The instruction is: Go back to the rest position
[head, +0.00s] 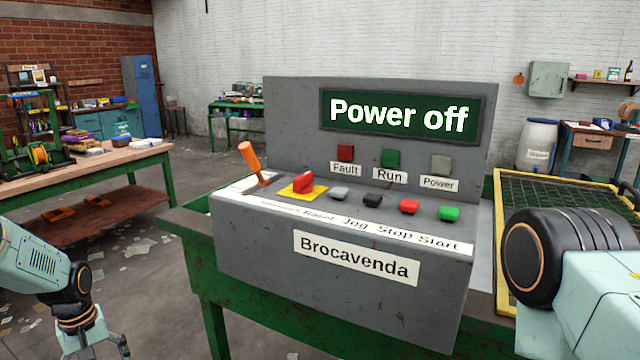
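The grey control console (350,293), labelled Brocavenda, stands in the middle of the head view. Its green display (399,113) reads "Power off". The Fault, Run and Power lamps look unlit. My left gripper (96,347) hangs at the bottom left, clear of the console, its fingertips cut off by the frame edge. My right arm enters at the right; its gripper is out of view.
The console rests on a green bench (200,262). A yellow-edged mesh surface (560,190) lies behind my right arm. A workbench (80,172) with spools and tools stands at the left. The floor between it and the console is open, with scattered papers.

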